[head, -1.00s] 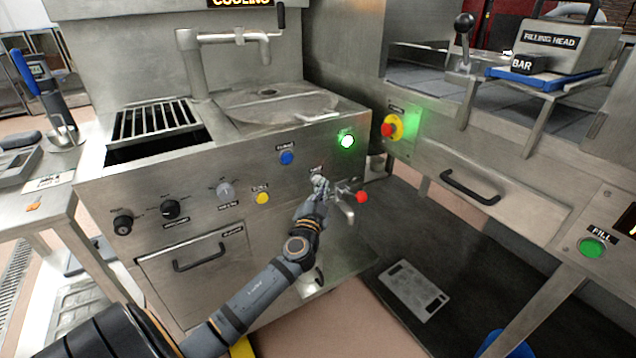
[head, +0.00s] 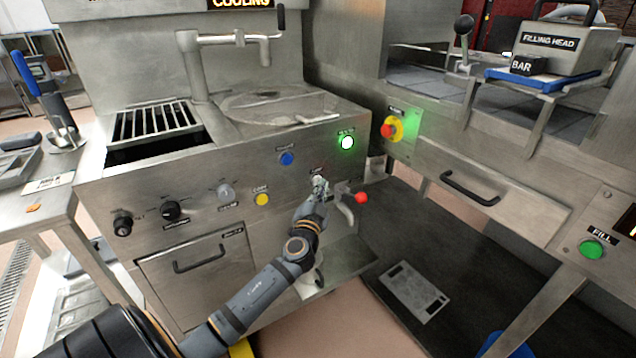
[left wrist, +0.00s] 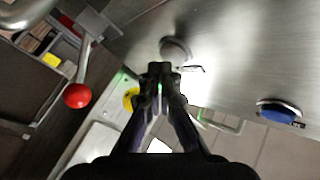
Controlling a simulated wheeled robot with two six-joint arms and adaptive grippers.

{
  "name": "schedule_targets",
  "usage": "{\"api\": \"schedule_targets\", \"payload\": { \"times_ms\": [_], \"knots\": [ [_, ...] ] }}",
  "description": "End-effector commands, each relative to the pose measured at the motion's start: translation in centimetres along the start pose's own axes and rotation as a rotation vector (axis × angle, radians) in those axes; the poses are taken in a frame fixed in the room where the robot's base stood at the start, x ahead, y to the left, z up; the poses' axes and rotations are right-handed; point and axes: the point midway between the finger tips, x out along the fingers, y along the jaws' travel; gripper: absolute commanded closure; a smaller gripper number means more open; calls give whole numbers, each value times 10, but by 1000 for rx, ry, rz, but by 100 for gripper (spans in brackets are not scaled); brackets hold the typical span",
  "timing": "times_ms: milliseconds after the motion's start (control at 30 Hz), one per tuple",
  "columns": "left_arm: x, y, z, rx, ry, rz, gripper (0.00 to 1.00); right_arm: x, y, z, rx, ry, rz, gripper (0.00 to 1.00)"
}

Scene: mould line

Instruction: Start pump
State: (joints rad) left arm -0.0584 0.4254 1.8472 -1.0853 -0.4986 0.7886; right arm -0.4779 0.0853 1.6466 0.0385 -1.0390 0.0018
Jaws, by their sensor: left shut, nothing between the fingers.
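The front panel (head: 250,165) of the cooling unit carries a blue button (head: 287,158), a lit green-white button (head: 347,142) and a yellow button (head: 262,200). My left gripper (head: 319,183) is shut and empty, close to the panel, below a small label that is too blurred to read. In the left wrist view, the shut fingertips (left wrist: 160,70) are just beside a round grey button (left wrist: 175,49). I cannot tell whether they touch it. In the head view the gripper hides this button. The blue button (left wrist: 278,112) is apart at the right. My right gripper does not show.
A red-knobbed lever (head: 361,198) sits close right of my left gripper; its red ball (left wrist: 77,95) shows in the wrist view. A red-and-yellow emergency stop (head: 392,128) and a green fill button (head: 592,248) are further right. Dark knobs (head: 170,210) are left.

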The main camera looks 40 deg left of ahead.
Motion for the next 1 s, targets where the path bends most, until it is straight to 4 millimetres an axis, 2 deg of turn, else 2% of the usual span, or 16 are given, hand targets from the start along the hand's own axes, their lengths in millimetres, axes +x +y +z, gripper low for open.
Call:
{"api": "schedule_targets", "payload": {
  "times_ms": [1000],
  "knots": [
    [5,-3,4,0,-1,0,100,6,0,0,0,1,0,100]
  ]
}}
